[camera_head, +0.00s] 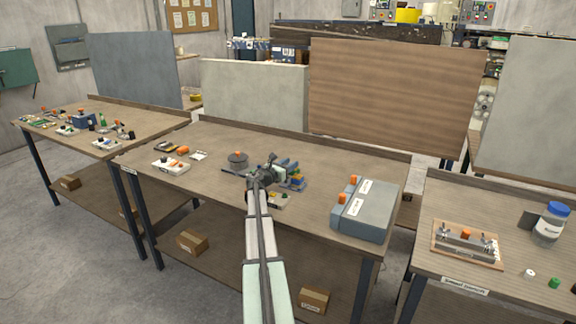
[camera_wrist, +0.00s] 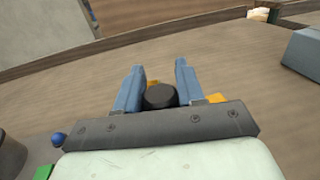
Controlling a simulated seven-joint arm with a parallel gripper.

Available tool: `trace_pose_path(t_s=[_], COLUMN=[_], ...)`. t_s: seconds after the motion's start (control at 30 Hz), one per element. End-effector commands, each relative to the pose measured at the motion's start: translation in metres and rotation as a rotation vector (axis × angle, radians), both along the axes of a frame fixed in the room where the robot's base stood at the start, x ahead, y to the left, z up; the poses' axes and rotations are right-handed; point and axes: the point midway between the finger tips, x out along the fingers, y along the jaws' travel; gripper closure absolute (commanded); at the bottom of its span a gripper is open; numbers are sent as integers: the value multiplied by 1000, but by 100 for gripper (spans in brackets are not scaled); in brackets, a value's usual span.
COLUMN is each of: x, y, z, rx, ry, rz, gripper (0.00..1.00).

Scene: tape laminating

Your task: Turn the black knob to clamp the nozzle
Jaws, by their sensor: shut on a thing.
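The round black knob (camera_wrist: 160,96) sits between the two blue fingers of my gripper (camera_wrist: 160,88) in the wrist view. My gripper is shut on the knob. In the head view my gripper (camera_head: 262,176) is at a small fixture (camera_head: 292,180) with blue, yellow and green parts, near the middle of the central table. The knob is hidden behind my arm in that view. I cannot make out the nozzle in either view. Orange-yellow bits show beside the fingers in the wrist view.
A grey-blue box (camera_head: 365,210) with orange knobs stands to the right. A white block (camera_head: 171,167) lies at the left. The wooden table (camera_head: 330,165) is clear behind the fixture.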

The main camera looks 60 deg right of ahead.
Motion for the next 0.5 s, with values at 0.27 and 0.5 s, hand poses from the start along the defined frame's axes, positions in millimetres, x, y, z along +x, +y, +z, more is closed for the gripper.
trace_pose_path(t_s=[0.27,0.5], x=[-1,-4], y=[-2,0], z=[0,0], rx=[0,1], ry=[0,-1], rz=[-265,-493], gripper=[92,92])
